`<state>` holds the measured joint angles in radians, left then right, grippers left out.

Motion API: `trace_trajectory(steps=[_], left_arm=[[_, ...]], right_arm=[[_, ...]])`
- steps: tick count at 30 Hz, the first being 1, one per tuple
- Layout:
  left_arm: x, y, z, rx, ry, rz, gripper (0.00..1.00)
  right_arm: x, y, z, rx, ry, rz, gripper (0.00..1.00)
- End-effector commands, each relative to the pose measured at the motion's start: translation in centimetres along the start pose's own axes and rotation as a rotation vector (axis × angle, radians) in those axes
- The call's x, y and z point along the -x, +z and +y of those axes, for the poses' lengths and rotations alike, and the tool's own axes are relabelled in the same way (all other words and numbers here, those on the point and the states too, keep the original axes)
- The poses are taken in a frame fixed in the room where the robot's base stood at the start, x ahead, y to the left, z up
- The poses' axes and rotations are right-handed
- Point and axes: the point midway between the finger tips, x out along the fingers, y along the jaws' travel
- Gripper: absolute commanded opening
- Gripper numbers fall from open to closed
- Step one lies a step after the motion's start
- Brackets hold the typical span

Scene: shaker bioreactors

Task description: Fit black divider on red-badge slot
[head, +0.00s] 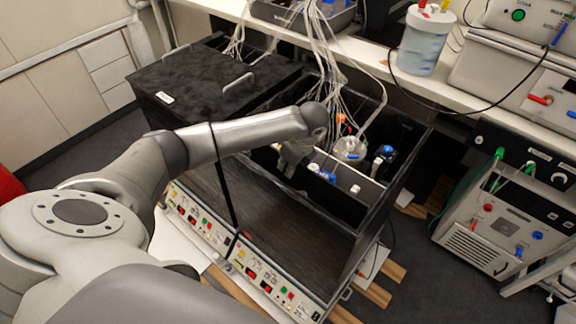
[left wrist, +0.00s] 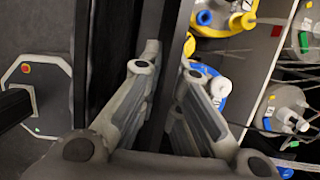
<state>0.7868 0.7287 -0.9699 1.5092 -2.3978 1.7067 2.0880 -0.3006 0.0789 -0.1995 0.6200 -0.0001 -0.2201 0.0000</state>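My left gripper (head: 292,155) reaches down into the open black shaker box, at the long black divider (head: 338,199) that stands upright across it. In the left wrist view the two fingers of my left gripper (left wrist: 168,62) lie on either side of a dark upright panel (left wrist: 176,25), which looks like the divider's edge. The fingertips are close to its faces; I cannot tell whether they press on it. My right gripper is not in view.
Vessels with tubes (head: 349,148) and blue-capped bottles (head: 388,152) stand behind the divider. A closed black lid (head: 205,78) is at left. Control panels (head: 262,277) line the box front. Many thin tubes (head: 325,60) hang from above.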

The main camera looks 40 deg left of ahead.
Motion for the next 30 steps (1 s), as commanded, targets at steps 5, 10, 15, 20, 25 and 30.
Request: trace_trajectory(steps=[5,10,15,20,25,30], left_arm=[[-0.5,-0.2,0.0,0.000,0.000,0.000,0.00],[-1.0,-0.3,0.0,0.000,0.000,0.000,0.00],[-1.4,-0.5,0.0,0.000,-0.001,0.000,0.00],[-1.4,-0.5,0.0,0.000,-0.001,0.000,0.00],[-1.4,-0.4,0.0,0.000,-0.001,0.000,0.00],[-1.6,-0.5,0.0,0.000,0.000,0.000,0.00]], right_arm=[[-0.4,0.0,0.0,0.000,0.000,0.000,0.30],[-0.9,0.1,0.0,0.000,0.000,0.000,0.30],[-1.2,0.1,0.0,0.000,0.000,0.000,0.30],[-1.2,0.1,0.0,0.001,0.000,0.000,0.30],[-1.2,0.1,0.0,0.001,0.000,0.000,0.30],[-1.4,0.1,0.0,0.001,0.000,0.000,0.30]])
